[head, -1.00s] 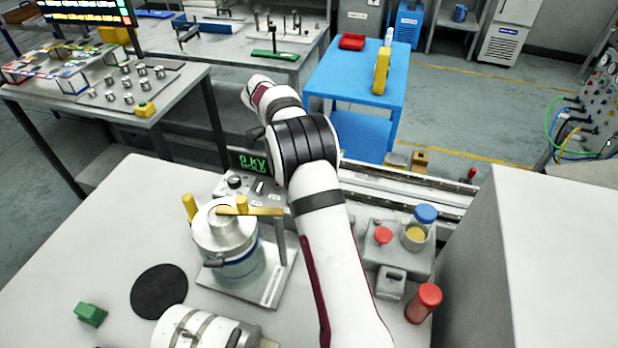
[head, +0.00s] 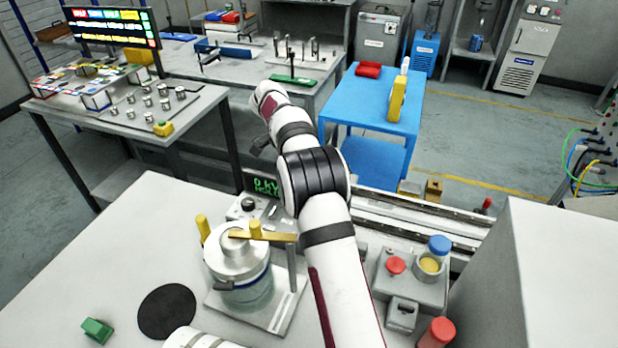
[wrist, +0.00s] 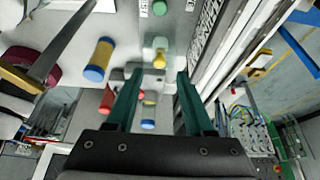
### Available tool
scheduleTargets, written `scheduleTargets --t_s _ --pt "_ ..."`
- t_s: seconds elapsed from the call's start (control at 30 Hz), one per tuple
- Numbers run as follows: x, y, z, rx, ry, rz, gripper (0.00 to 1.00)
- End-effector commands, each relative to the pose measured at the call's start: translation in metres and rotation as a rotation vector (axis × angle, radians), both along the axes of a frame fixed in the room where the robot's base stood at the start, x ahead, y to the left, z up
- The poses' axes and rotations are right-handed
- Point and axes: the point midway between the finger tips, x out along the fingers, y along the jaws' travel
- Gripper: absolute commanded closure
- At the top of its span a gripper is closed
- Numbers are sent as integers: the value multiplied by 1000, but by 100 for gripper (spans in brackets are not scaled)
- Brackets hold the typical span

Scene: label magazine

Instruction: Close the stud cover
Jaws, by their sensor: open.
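I cannot tell for sure which part is the stud cover. In the head view a grey block (head: 412,285) right of my arm carries a red knob (head: 396,265) and a cup with a yellow top (head: 429,264). A round blue cap (head: 438,246) is at the cup's far side. In the wrist view my gripper (wrist: 159,75) is open, its two dark green fingers apart with nothing held between them. A pale green clear part (wrist: 160,50) lies just beyond the fingertips. My gripper's fingers cannot be made out in the head view.
A glass vessel with a metal lid (head: 238,255) and yellow handles stands left of my arm. A red cylinder (head: 437,332) stands near the grey block. A large white box (head: 535,280) bounds the right side. A black disc (head: 167,311) and green block (head: 97,331) lie on the left bench.

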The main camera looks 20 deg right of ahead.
Motion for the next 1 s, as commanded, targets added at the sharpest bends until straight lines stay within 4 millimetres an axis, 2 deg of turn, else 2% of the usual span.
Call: scheduleTargets --t_s 0.03,0.13,0.3,0.5,0.9,1.0 --pt "6 6 15 0 -7 0 47" --pt "15 14 41 -1 -7 -1 47" --pt "20 18 61 -6 5 4 47" --pt "22 22 69 0 -2 0 47" --pt "21 23 70 3 0 5 47" --pt "12 28 86 45 29 118 47"
